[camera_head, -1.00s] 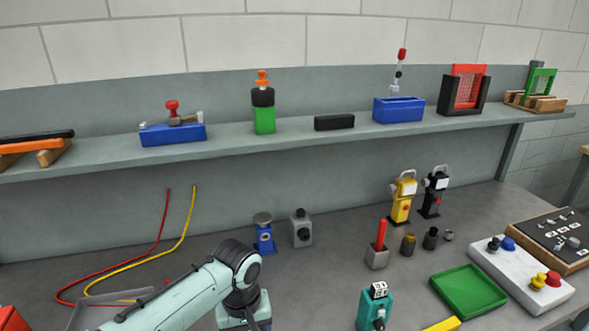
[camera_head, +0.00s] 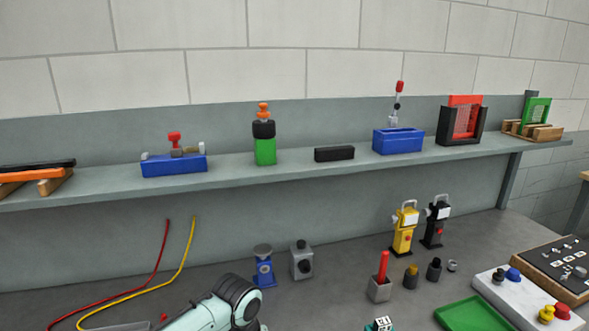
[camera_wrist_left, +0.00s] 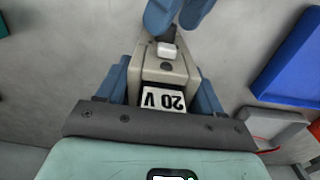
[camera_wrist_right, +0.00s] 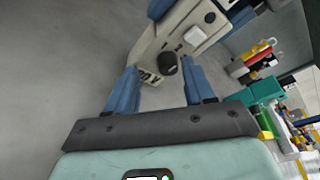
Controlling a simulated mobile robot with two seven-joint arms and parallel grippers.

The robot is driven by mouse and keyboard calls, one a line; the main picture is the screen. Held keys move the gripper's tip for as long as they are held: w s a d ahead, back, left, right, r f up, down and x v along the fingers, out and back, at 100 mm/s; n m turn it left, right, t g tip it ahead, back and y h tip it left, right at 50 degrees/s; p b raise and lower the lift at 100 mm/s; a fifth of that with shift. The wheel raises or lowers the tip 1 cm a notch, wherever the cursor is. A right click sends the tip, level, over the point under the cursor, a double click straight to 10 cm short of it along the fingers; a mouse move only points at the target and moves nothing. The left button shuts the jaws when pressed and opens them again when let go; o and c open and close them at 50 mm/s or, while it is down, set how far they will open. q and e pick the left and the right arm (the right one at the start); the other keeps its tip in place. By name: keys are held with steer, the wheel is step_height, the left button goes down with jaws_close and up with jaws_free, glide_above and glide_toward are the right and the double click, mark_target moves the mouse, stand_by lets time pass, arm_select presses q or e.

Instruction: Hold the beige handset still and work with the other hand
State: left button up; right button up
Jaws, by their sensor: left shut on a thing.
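The beige handset (camera_wrist_left: 165,72) is between the blue fingers of my left gripper (camera_wrist_left: 165,92) in the left wrist view, which are shut on it. Its white "20 V" label (camera_wrist_left: 163,97) appears upside down there. In the right wrist view the handset (camera_wrist_right: 180,30) slants across the top, with a white button (camera_wrist_right: 197,33) and a dark round knob (camera_wrist_right: 167,64). My right gripper (camera_wrist_right: 162,80) is open, its fingers apart near the handset's knob and label end. I cannot tell whether they touch it. Blue fingers also show at the left wrist view's top. The head view shows neither gripper nor the handset.
A shelf (camera_head: 250,178) with several items runs above the bench. Yellow (camera_head: 403,230) and black (camera_head: 436,225) handsets stand at its back. A red-handled holder (camera_head: 379,289), green tray (camera_head: 475,314) and white knob panel (camera_head: 530,300) are at right. Red and yellow cables lie at left.

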arm_select(q)
steer(key=shift+a, duration=0.1)
arm_select(e)
steer(key=v, duration=1.2)
arm_select(q)
steer(key=o, duration=1.2)
steer(key=shift+o, duration=0.2)
